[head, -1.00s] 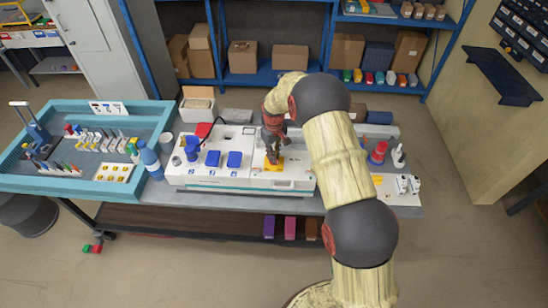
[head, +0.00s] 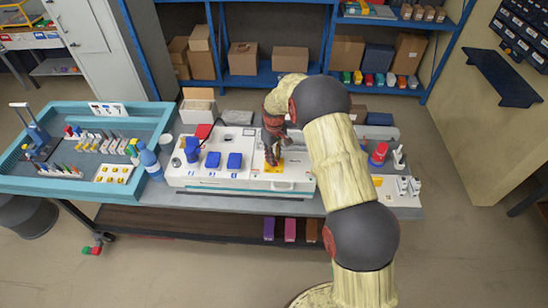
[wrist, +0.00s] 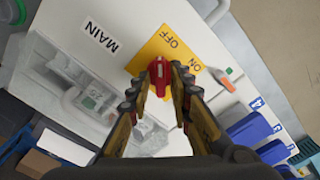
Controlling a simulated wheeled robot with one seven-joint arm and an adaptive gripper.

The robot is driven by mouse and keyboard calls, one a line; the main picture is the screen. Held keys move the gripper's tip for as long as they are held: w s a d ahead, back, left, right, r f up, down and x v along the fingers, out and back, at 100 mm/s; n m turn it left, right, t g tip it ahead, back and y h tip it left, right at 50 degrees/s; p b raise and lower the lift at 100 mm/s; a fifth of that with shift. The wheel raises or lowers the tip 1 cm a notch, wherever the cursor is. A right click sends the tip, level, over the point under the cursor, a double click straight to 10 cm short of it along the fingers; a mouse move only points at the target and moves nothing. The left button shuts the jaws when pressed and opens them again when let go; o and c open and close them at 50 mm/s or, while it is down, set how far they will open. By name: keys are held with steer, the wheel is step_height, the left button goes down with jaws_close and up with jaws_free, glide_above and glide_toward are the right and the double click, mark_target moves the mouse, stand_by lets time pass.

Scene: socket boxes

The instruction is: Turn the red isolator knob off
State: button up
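The red isolator knob (wrist: 159,72) is a bar handle with a pale mark, on a yellow plate (wrist: 165,48) printed OFF and ON. The plate also shows in the head view (head: 276,168), on the white panel. My gripper (wrist: 160,76) is over the plate with one finger on each side of the knob. A small gap seems to show between the fingertips and the knob; I cannot tell whether they touch. The knob's bar runs up and down in the wrist view, with OFF above it and ON to its right. In the head view my gripper (head: 271,160) hides the knob.
Blue sockets (head: 212,160) are on the panel left of my gripper. A red plug (head: 379,153) stands to the right. A MAIN label (wrist: 100,38) and a grey-handled clear cover (wrist: 85,95) are beside the plate. A blue bottle (head: 150,160) stands left of the panel.

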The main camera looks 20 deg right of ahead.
steer(key=shift+o, duration=0.5)
steer(key=shift+r, duration=0.1)
step_height(320, 180, up, 12)
stand_by(0.7)
steer(key=s+r+m+t+b, duration=0.2)
steer(key=s+r+b, duration=0.1)
steer(key=s, duration=1)
steer(key=s+r+m+t+b, duration=0.1)
steer(key=s+r+b, duration=0.3)
steer(key=s, duration=1)
steer(key=s+r+m+t+b, duration=0.2)
steer(key=s+b, duration=0.3)
steer(key=s, duration=0.9)
steer(key=shift+r+m+t+b, duration=0.3)
steer(key=shift+r+b, duration=0.05)
steer(key=shift+r, duration=0.35)
